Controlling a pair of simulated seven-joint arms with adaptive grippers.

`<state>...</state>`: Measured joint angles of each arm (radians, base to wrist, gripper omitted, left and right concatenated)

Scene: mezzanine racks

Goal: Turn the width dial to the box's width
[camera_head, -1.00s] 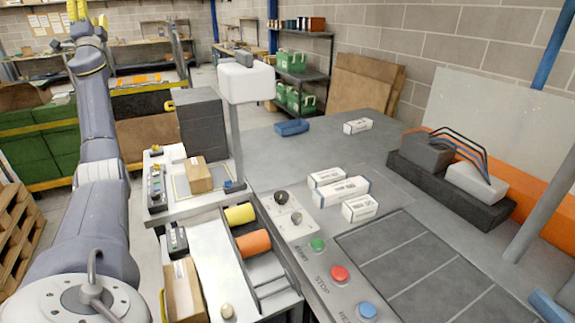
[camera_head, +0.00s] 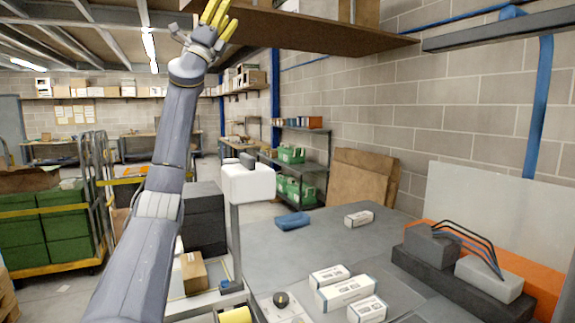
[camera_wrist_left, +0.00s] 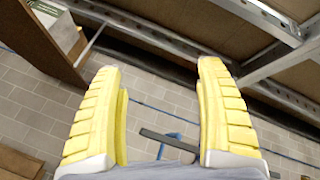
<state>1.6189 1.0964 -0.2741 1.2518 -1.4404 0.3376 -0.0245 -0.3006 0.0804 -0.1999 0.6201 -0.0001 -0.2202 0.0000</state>
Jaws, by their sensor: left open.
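A black dial knob (camera_head: 281,299) sits on a pale plate at the front edge of the grey bench; no scale on it is readable. A brown cardboard box (camera_head: 193,272) stands on the left side table, partly behind my left arm. Several white printed boxes (camera_head: 345,291) lie on the bench right of the dial. My left gripper (camera_head: 215,14) is raised high in the head view, far above the dial and boxes. In the left wrist view its yellow fingers (camera_wrist_left: 163,75) are spread with nothing between them. My right gripper does not show.
A shelf board (camera_head: 310,27) hangs overhead close to my left gripper. A white head on a post (camera_head: 246,183) stands beside the bench. A dark block with cables (camera_head: 455,270) is at the right. The bench's middle is clear around a blue item (camera_head: 292,221).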

